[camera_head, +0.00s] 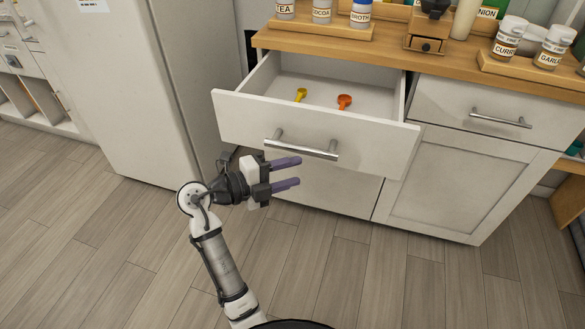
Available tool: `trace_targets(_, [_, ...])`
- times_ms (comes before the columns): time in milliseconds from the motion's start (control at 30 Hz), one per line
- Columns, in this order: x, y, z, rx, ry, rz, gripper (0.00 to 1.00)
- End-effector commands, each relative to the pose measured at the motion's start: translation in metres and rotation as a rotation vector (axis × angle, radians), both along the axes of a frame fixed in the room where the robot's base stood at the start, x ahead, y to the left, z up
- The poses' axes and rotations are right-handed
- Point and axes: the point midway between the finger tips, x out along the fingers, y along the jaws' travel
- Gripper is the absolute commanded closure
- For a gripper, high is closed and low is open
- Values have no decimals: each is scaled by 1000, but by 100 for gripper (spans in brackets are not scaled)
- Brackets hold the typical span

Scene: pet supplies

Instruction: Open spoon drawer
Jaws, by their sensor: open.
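The spoon drawer (235,115) is pulled out from the white cabinet under the wooden counter. A yellow scoop-like spoon (301,95) and an orange one (344,101) lie inside on its white floor. Its silver bar handle (300,150) runs across the front panel. My gripper (299,172) is open and empty, with its two purple fingers pointing right. In the picture it sits just below the handle, in front of the cabinet; the fingers are not around the handle. The exact gap in depth between them is hard to tell.
A second drawer with a silver handle (500,118) is shut at the right, above a cupboard door (455,185). A white fridge (145,80) stands at the left. Jars and a wooden grinder (428,35) stand on the counter (390,60). The floor (400,285) in front is clear.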

Motion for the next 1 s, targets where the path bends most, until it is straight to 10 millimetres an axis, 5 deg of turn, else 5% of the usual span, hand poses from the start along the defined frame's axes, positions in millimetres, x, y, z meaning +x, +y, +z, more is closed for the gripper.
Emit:
trace_targets(433, [5,-9,-2,0,0,1,60])
trace_targets(733, [5,-9,-2,0,0,1,99])
trace_targets(1000, [5,-9,-2,0,0,0,100])
